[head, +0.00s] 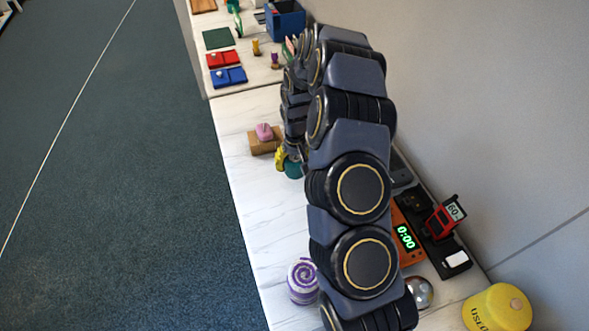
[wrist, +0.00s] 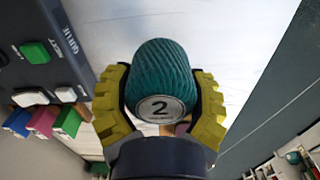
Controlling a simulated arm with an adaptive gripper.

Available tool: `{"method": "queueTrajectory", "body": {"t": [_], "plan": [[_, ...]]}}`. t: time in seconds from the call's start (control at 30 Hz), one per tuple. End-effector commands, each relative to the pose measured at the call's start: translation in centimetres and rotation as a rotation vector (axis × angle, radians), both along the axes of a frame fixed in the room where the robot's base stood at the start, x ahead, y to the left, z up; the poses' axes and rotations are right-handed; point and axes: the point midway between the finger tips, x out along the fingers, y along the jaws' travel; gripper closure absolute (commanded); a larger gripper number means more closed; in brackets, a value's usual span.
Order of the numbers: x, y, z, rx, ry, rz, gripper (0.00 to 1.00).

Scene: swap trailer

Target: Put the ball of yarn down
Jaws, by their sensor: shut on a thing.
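The ball of yarn (wrist: 165,72) is teal, with a round pale label marked 2. My gripper (wrist: 162,68) is shut on it, with one yellow finger on each side. In the head view, the yarn (head: 293,169) shows as a small teal patch by the yellow finger of my gripper (head: 283,160), over the white marbled table (head: 245,200). My arm hides much of that area. I cannot tell whether the yarn touches the table.
A brown block (head: 262,147) with a pink thing (head: 264,132) on it is close to my gripper. A purple-white swirled ball (head: 303,281), orange timer (head: 405,235), red device (head: 444,218) and yellow container (head: 497,308) are nearer. The table's left strip is clear.

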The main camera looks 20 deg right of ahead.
Motion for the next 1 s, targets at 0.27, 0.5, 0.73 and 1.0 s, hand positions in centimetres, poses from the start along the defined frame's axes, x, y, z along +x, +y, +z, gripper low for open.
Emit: {"method": "queueTrajectory", "body": {"t": [0.27, 0.5, 0.73, 1.0], "plan": [[0.7, -0.1, -1.7, 0.000, 0.002, 0.001, 0.72], [0.7, -0.1, -3.9, -0.001, 0.002, 0.001, 0.72], [0.7, -0.1, -4.0, -0.001, 0.001, 0.000, 0.72], [0.7, -0.2, -4.1, 0.000, 0.000, 0.000, 0.04]]}}
